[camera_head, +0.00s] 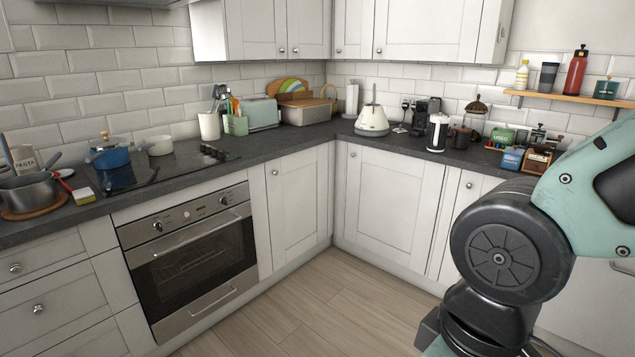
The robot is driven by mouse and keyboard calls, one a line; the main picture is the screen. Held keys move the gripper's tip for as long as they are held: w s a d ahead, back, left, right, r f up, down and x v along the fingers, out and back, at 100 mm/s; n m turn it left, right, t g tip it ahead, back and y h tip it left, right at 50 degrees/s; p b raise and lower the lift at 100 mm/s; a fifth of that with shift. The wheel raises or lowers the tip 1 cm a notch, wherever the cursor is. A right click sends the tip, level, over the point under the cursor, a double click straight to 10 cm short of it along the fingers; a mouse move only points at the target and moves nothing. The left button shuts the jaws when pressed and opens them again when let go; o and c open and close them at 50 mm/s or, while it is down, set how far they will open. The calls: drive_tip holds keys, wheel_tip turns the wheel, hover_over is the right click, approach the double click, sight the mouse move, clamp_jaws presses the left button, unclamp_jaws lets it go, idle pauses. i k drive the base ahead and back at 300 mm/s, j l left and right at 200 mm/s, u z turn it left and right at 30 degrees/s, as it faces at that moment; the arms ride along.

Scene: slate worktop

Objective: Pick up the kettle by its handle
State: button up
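A cream, dome-shaped kettle (372,122) stands upright on the slate worktop (345,131) near the back corner. A thin upright part shows at its top, but the handle's exact shape is too small to make out. My arm fills the right side of the view, well in front of the kettle and apart from it. My gripper is not in view; the arm runs out of the picture at the bottom.
A white jug (437,132), a dark coffee machine (421,114) and a glass press (461,136) stand right of the kettle. A paper towel roll (352,100) and a bread bin (306,113) stand to its left. Wall cupboards (428,28) hang above. The worktop just in front of the kettle is clear.

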sight(372, 114)
drive_tip(key=i+j, duration=0.1)
drive_tip(key=i, duration=2.4)
drive_tip(key=i+l+z, duration=0.05)
drive_tip(key=l, duration=0.05)
